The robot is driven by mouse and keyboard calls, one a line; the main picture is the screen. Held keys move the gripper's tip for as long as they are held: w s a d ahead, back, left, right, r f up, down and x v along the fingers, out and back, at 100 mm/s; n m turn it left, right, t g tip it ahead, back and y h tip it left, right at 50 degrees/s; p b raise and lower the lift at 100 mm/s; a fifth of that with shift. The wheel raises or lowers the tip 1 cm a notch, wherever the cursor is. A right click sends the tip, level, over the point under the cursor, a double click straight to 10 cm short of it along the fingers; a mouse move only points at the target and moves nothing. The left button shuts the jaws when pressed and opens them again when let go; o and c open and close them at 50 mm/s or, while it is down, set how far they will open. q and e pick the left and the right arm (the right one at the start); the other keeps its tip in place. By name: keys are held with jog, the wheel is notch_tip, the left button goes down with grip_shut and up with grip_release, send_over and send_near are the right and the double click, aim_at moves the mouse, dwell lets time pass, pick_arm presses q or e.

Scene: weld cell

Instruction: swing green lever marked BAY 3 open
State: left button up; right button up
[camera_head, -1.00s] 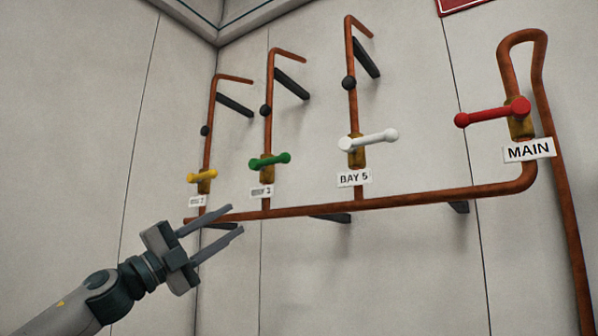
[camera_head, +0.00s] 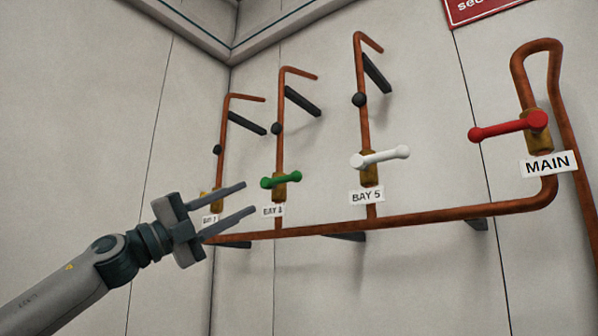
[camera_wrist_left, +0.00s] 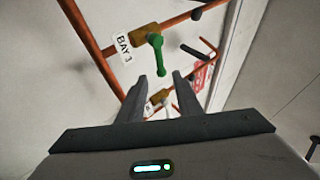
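The green lever (camera_head: 281,181) sits crosswise on a brass valve of the second copper riser in the head view. The white BAY 3 label (camera_head: 273,211) is just below it. In the left wrist view the green lever (camera_wrist_left: 157,54) and the BAY 3 label (camera_wrist_left: 124,48) show ahead of the fingers. My left gripper (camera_head: 250,198) is open and empty, its two fingers apart and pointing toward the green lever without visible contact. The fingers also show in the left wrist view (camera_wrist_left: 168,96). My right gripper is in neither view.
A yellow lever (camera_head: 203,195), partly hidden by my gripper, is left of the green one. A white lever (camera_head: 380,157) over BAY 5 and a red lever (camera_head: 509,127) over MAIN are to the right. A horizontal copper pipe (camera_head: 410,221) runs below, with dark brackets.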

aim_at(299, 173)
pick_arm(q)
jog(key=p+x, duration=0.8)
jog(key=x, duration=0.7)
jog(key=shift+r, duration=0.1)
jog(key=shift+w+d+r, duration=0.2)
jog(key=shift+d, duration=0.35)
grip_shut()
